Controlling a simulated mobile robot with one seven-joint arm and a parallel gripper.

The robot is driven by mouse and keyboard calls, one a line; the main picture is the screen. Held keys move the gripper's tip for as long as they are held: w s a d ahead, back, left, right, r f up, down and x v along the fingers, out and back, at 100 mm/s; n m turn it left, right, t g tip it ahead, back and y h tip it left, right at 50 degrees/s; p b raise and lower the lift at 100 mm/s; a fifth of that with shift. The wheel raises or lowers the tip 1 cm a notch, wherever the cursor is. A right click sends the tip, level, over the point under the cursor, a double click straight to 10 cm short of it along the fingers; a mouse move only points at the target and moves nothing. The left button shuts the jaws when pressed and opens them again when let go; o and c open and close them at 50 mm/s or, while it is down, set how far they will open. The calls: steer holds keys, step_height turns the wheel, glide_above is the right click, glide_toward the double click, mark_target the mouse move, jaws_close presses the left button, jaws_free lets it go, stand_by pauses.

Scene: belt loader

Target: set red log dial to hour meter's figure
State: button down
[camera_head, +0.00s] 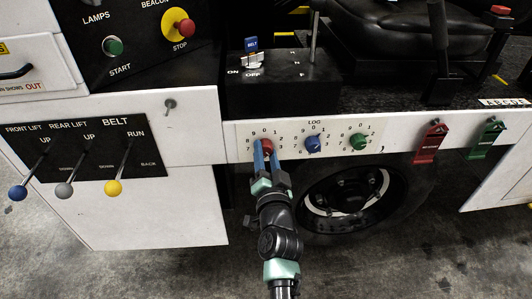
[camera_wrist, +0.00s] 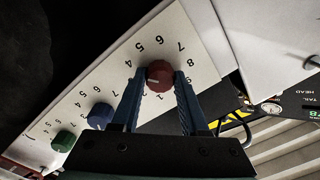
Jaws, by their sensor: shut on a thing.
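The red log dial (camera_head: 267,146) is the leftmost of three dials on the white LOG strip (camera_head: 335,128). In the wrist view the red dial (camera_wrist: 160,76) sits between the two blue fingers of my gripper (camera_wrist: 158,84), which are shut on its sides. The printed figures around it appear upside down there. A small pale mark shows on the dial's face towards the left, but I cannot tell which figure it points to. In the head view my gripper (camera_head: 266,158) reaches up to the dial from below and partly covers its scale.
A blue dial (camera_head: 313,144) and a green dial (camera_head: 359,142) stand to the right on the strip. Belt and lift levers (camera_head: 114,187) stick out at the left. Red (camera_head: 430,142) and green (camera_head: 486,138) handles are at the right. A wheel (camera_head: 347,190) is below.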

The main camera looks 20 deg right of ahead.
steer(key=shift+m, duration=0.4)
steer(key=shift+c, duration=2.1)
jaws_free()
steer(key=shift+s, duration=0.1)
steer(key=p+v, duration=0.2)
steer(key=v, duration=1.1)
